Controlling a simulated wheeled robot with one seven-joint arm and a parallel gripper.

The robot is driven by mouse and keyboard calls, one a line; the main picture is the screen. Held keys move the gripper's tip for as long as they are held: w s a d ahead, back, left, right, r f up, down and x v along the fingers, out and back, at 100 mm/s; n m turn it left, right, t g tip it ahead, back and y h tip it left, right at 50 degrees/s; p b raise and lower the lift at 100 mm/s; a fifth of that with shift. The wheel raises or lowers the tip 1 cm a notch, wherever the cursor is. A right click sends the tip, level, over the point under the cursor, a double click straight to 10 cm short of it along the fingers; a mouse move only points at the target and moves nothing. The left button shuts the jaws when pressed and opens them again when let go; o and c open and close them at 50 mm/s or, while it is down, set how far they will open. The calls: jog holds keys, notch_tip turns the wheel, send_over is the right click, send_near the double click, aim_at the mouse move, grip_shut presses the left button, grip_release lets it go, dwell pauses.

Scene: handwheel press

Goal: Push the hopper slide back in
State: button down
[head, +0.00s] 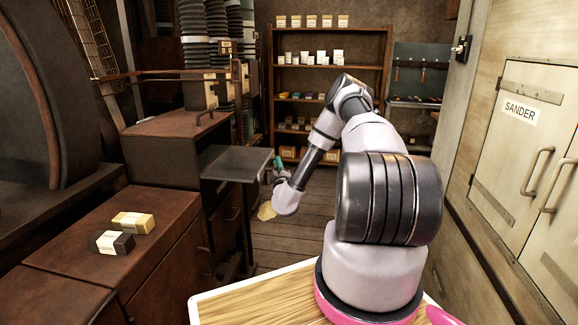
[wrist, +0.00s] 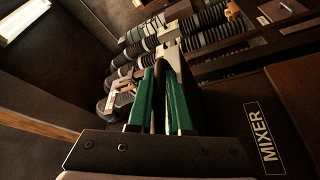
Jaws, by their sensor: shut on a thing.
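The hopper slide appears to be the dark grey flat plate (head: 236,162) that sticks out to the right from the brown machine housing (head: 165,150). My gripper (head: 279,163) is at the plate's outer right end, its green fingers partly hidden by my wrist. In the wrist view the two green fingers (wrist: 165,98) are close together, with a narrow dark piece between them. They are shut on what looks like the slide's outer end; the exact contact is hard to see.
A shelf unit (head: 328,90) stands at the back. SANDER cabinet doors (head: 520,140) stand at the right. A MIXER label (wrist: 267,138) shows in the wrist view. The plank floor (head: 290,235) between is mostly open.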

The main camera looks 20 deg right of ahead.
aim_at(231, 159)
jog(key=w+a, duration=0.3)
jog(key=a, duration=0.2)
jog(key=w+a, duration=0.4)
jog(key=a, duration=0.1)
jog(key=w+a, duration=0.3)
jog(key=a, duration=0.2)
jog(key=shift+w+a+f, duration=0.1)
jog(key=shift+w+a, duration=0.05)
jog(key=shift+a, duration=0.05)
jog(key=shift+w+a, duration=0.15)
jog(key=shift+a, duration=0.15)
jog(key=c, duration=1.1)
grip_release()
jog(key=shift+a, duration=0.15)
jog(key=v, duration=1)
jog(key=shift+s, duration=0.35)
jog(key=shift+s, duration=0.1)
